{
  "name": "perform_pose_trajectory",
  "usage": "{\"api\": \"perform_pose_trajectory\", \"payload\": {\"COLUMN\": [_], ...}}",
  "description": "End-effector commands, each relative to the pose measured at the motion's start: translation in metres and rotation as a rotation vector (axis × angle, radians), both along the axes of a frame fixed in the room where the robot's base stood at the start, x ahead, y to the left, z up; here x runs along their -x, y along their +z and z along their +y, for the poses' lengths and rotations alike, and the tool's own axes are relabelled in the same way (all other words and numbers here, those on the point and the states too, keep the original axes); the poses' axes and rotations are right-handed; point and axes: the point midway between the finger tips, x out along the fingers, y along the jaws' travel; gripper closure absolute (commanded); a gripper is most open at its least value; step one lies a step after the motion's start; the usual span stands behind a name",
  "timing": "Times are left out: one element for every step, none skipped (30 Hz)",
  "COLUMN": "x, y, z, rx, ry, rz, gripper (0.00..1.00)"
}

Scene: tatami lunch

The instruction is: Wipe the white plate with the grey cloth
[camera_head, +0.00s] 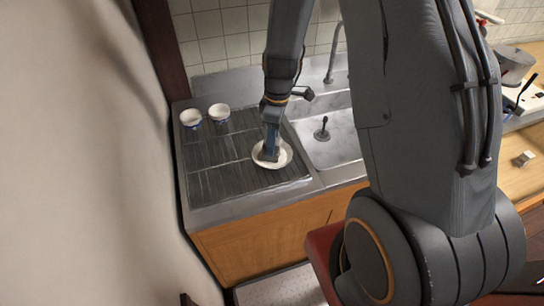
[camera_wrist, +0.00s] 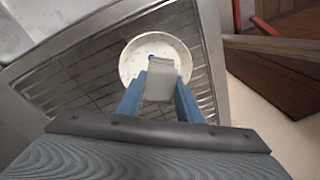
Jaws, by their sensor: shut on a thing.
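The white plate (camera_head: 284,153) lies on the dark ribbed drainboard to the left of the sink. In the wrist view the plate (camera_wrist: 132,59) sits on metal slats. My gripper (camera_head: 270,152) points down over the plate, and in the wrist view its blue fingers (camera_wrist: 160,88) are shut on the grey cloth (camera_wrist: 160,80). The cloth hangs between the fingertips, over the near middle of the plate. I cannot tell for sure whether the cloth touches the plate. In the head view the cloth is hidden by my gripper.
Two white and blue cups (camera_head: 219,112) stand at the back left of the drainboard (camera_head: 215,165). The sink basin (camera_head: 335,150) and tap (camera_head: 335,55) are to the right. A tiled wall (camera_head: 215,40) closes off the back. The drainboard's front left is clear.

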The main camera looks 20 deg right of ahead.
Motion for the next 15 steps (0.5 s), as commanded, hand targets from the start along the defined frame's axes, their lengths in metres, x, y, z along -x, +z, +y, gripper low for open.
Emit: {"api": "perform_pose_trajectory", "payload": {"x": [0.0003,0.0005,0.0005,0.0004,0.0004,0.0004,0.0004,0.0004,0.0004,0.0004,0.0004,0.0003,0.0003,0.0000,-0.0004], "y": [0.0001,0.0001,0.0001,0.0002,0.0002,0.0002,0.0002,0.0002,0.0002,0.0002,0.0002,0.0003,0.0002,0.0001,-0.0004], "z": [-0.0002,-0.0002,-0.0002,-0.0002,-0.0002,-0.0001,-0.0001,-0.0001,-0.0001,-0.0001,-0.0001,-0.0001,-0.0001,-0.0001,-0.0002], "rx": [0.000,0.001,0.000,0.001,0.001,0.001,0.001,0.001,0.001,0.001,0.001,0.001,0.000,0.000,0.001], "ry": [-0.035,-0.051,-0.065,-0.070,-0.072,-0.072,-0.071,-0.071,-0.070,-0.070,-0.069,-0.069,-0.065,-0.054,-0.029], "rz": [-0.001,-0.001,-0.001,-0.001,0.000,0.000,0.000,0.000,-0.001,-0.001,-0.001,-0.001,-0.001,-0.001,-0.001], "gripper": [0.86,0.86,0.86,0.86,0.86,0.86,0.86,0.86,0.86,0.86,0.86,0.86,0.86,0.86,0.86]}}
